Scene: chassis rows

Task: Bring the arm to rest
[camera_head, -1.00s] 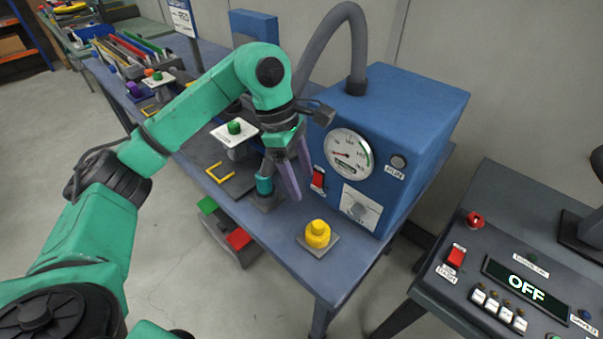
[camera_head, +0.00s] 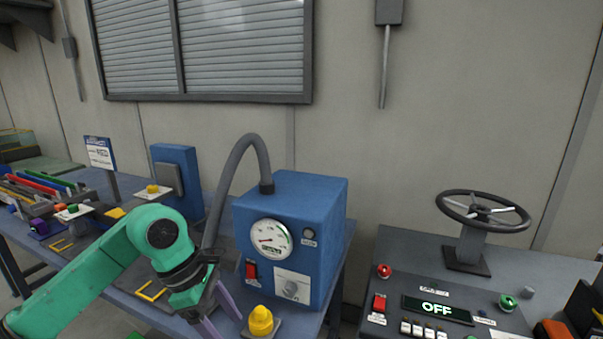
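My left arm comes in from the left over the blue table. Its gripper (camera_head: 221,313) hangs in front of the blue gauge box (camera_head: 325,225), with two purple fingers pointing down and spread apart. Nothing shows between them. The yellow knob (camera_head: 261,320) stands just right of the fingers, apart from them. My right gripper is not in view.
A grey hose (camera_head: 232,175) arches from the box top. A dark console (camera_head: 405,255) with a handwheel (camera_head: 484,211) and an OFF display (camera_head: 437,308) stands at right. A sign (camera_head: 99,153) and coloured racks (camera_head: 45,183) stand at left. A gap separates table and console.

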